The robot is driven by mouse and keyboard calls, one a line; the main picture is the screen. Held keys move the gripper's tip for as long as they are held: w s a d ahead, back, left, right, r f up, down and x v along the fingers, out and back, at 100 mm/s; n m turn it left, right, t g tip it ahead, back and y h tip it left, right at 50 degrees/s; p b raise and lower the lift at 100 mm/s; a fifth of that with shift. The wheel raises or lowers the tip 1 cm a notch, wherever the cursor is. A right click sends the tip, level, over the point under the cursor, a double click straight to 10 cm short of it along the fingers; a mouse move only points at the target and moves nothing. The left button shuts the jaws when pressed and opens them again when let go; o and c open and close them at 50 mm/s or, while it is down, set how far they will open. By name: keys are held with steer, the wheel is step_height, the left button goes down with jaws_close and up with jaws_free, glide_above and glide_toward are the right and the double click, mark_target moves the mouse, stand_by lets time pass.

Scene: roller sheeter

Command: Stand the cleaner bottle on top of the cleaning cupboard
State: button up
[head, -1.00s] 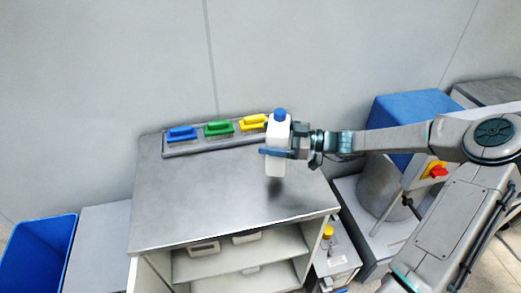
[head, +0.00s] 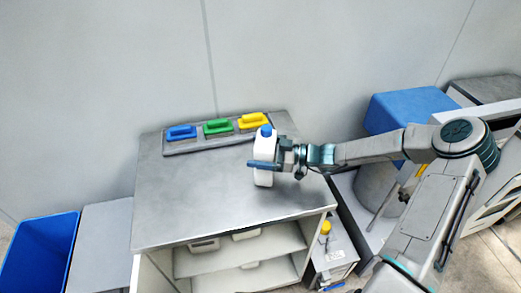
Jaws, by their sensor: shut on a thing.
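The cleaner bottle (head: 263,172) is white with a blue cap and is upright in the head view. My gripper (head: 265,165) is shut on its body from the right side. The bottle is over the right part of the grey top of the cleaning cupboard (head: 195,205). Its base looks close to the top or on it; I cannot tell whether it touches. The cupboard's front is open, with shelves below the top.
A tray (head: 200,147) with blue, green and yellow brushes lies along the back of the cupboard top. A blue bin (head: 40,255) stands at left. A yellow-capped container (head: 325,228) and a blue-covered machine (head: 405,115) are at right. The top's left and front are clear.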

steer(key=o, duration=1.5)
steer(key=shift+f, duration=0.1)
steer(key=s+d+b, duration=0.2)
steer(key=d+b, duration=0.2)
steer(key=d, duration=0.8)
steer(key=s+a+g+h, duration=0.1)
steer(key=s+a+f+m+g+h, duration=0.1)
steer(key=s+h, duration=0.1)
steer(key=s+a+f+g+h, duration=0.1)
steer(key=shift+s+a+m, duration=0.2)
steer(key=shift+s+m, duration=0.1)
steer(key=shift+s, duration=0.1)
steer(key=s+m+h, duration=0.1)
steer(key=s+h, duration=0.1)
steer(key=s+m+g+h, duration=0.1)
steer(key=s+h, duration=0.1)
steer(key=s+m+h, duration=0.1)
steer(key=s+h, duration=0.1)
steer(key=shift+s+d+r, duration=0.1)
steer(key=shift+s+d, duration=0.05)
steer(key=shift+d, duration=0.2)
steer(key=shift+s+d+r+m+t+h, duration=0.95)
steer(key=shift+s+d+r+m+h, duration=0.35)
steer(key=shift+s+r+m, duration=0.7)
steer(key=shift+s+d+r+m+t+h, duration=0.9)
steer(key=shift+s+d+r+m+h, duration=0.4)
steer(key=shift+s+r+m, duration=0.65)
steer(key=shift+s+d+r+m+t+h, duration=0.95)
steer(key=shift+s+d+r+m+h, duration=0.35)
steer(key=shift+s+r+m, duration=0.7)
